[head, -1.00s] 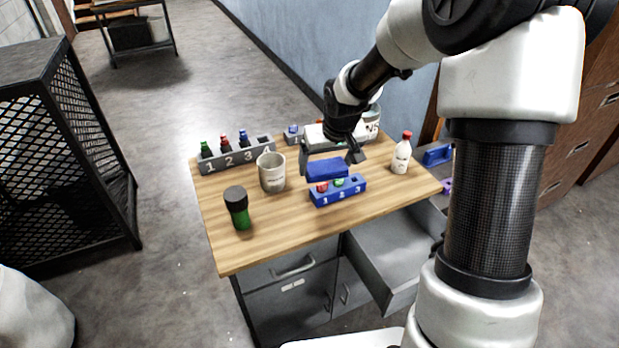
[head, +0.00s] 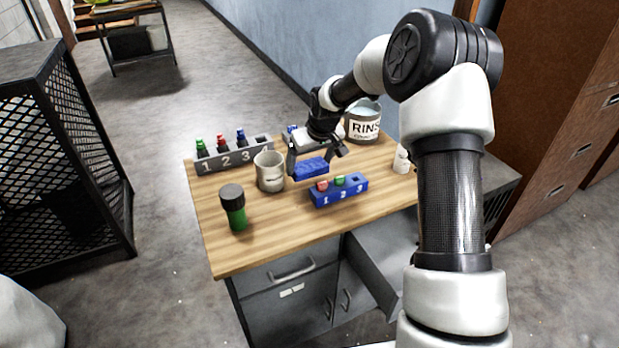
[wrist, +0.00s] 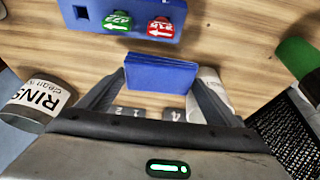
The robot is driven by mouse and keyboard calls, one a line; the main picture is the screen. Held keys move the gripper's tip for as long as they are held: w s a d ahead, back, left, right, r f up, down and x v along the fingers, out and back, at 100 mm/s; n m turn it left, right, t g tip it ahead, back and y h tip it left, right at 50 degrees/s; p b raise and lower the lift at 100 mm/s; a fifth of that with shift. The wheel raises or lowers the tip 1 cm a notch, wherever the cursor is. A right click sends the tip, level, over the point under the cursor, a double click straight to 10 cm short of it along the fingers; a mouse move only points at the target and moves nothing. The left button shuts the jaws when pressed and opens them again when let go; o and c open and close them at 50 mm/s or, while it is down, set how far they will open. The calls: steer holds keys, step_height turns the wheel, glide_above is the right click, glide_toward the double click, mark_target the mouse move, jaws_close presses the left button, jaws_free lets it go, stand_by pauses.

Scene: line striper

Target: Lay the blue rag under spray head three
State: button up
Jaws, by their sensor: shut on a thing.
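My gripper (head: 315,160) is shut on the folded blue rag (head: 311,169). It holds the rag over the wooden table, just behind the blue holder in the head view. The rag also shows between the fingers in the wrist view (wrist: 160,74). The blue holder (head: 343,193) is numbered 1, 2, 3; red and green tips sit at 1 and 2, and slot 3 looks empty. A grey numbered rack (head: 222,161) at the back left holds green, red and blue bottles. Another grey numbered piece (wrist: 135,113) is partly hidden behind my gripper. I cannot make out spray head three.
A beige mug (head: 269,172) stands left of my gripper. A green, dark-capped jar (head: 234,212) stands at the front left. A RINSE bucket (head: 363,124) is behind right. A white bottle (head: 401,160) is partly behind my arm. The table's front (head: 270,245) is clear.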

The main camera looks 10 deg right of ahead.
mark_target(309, 177)
steer(key=shift+f, duration=2.65)
steer(key=shift+f+b, duration=0.2)
steer(key=shift+b, duration=0.1)
steer(key=o, duration=0.9)
steer(key=shift+r, duration=0.1)
